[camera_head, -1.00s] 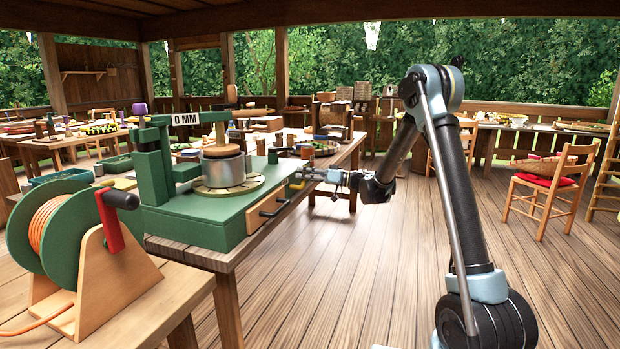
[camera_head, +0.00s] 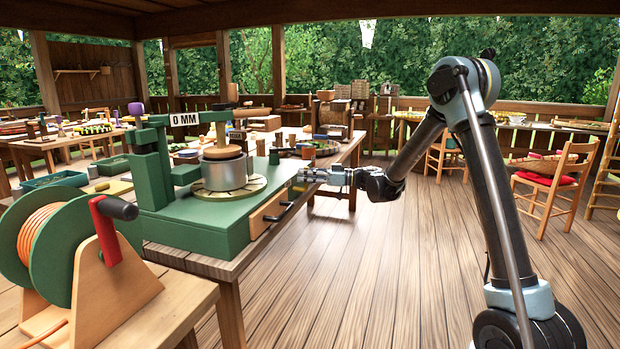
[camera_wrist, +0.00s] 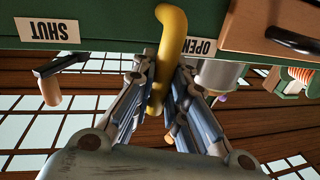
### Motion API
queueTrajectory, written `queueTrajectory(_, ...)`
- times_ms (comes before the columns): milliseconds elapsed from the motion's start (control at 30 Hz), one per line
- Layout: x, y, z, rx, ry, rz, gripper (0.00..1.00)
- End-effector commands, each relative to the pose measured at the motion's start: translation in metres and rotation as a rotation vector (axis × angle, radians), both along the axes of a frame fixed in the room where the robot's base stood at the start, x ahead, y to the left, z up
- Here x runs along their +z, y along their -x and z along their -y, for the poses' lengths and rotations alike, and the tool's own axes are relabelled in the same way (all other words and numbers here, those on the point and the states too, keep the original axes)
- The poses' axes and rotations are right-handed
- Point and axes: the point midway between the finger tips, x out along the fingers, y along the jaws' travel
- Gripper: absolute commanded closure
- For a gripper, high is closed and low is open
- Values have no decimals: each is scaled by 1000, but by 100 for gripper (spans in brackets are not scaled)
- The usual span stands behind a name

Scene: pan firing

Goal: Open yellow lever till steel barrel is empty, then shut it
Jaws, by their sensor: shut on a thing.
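The steel barrel (camera_head: 226,175) stands upright on a round plate on the green press (camera_head: 200,235) in the head view, with a wooden disc on top. Its inside is hidden. The yellow lever (camera_wrist: 171,28) is a curved bar in the wrist view, at the front of the green body. My gripper (camera_wrist: 164,85) is shut on the lever, with its fingers on both sides. The lever is right beside the upside-down OPEN label (camera_wrist: 202,47) and well away from the SHUT label (camera_wrist: 48,30). My gripper (camera_head: 303,175) also shows at the press's right side in the head view.
A sign reading 0 MM (camera_head: 184,119) is on the press. A wooden drawer front (camera_head: 267,215) with a dark handle sits in its side. A cable reel with a red crank (camera_head: 108,232) stands front left. Open plank floor (camera_head: 340,270) lies between the bench and my arm.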

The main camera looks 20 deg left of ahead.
Motion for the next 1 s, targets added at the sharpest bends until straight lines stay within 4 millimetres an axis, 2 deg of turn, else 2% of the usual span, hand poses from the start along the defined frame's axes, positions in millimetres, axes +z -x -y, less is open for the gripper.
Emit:
queueTrajectory(233,-1,-1,1,-2,3,2,100)
queueTrajectory(267,-1,-1,1,-2,3,2,84)
queueTrajectory(300,-1,-1,1,-2,3,2,75)
queueTrajectory(333,-1,-1,1,-2,3,2,68)
queueTrajectory(367,-1,-1,0,-2,2,1,66)
queueTrajectory(767,0,-1,3,0,1,0,66)
queueTrajectory(867,0,-4,13,-1,0,-1,66)
queueTrajectory(1000,-1,-10,35,-3,1,-1,66)
